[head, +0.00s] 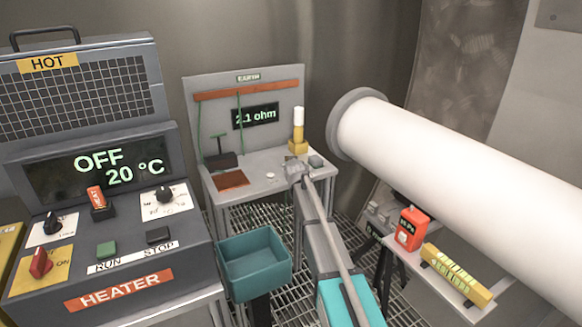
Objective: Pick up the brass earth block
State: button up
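A small brass-yellow block (298,147) with an upright white cylinder (298,118) on it stands at the right rear of the grey bench under the EARTH sign. It looks like the brass earth block. My arm reaches away from me towards this bench. My gripper (296,168) is small in the view, just in front of and below the block, near the bench's front right edge. I cannot tell whether its fingers are open or touch anything.
The grey bench (255,185) has a panel reading 2.1 ohm. A heater (110,245) stands at left, a teal bin (253,262) before the bench. A large white pipe (450,180) crosses at right, above a shelf with a red device (411,229) and yellow strip (456,274).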

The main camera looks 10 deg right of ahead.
jog(key=shift+w+r, duration=0.1)
jog(key=shift+r, duration=0.05)
notch_tip(320, 180, up, 3)
jog(key=p, duration=0.3)
jog(key=s+d+r+p, duration=0.2)
jog(key=s+r+p, duration=0.7)
jog(key=s, duration=0.5)
jog(key=shift+r+p, duration=0.3)
jog(key=shift+p, duration=0.25)
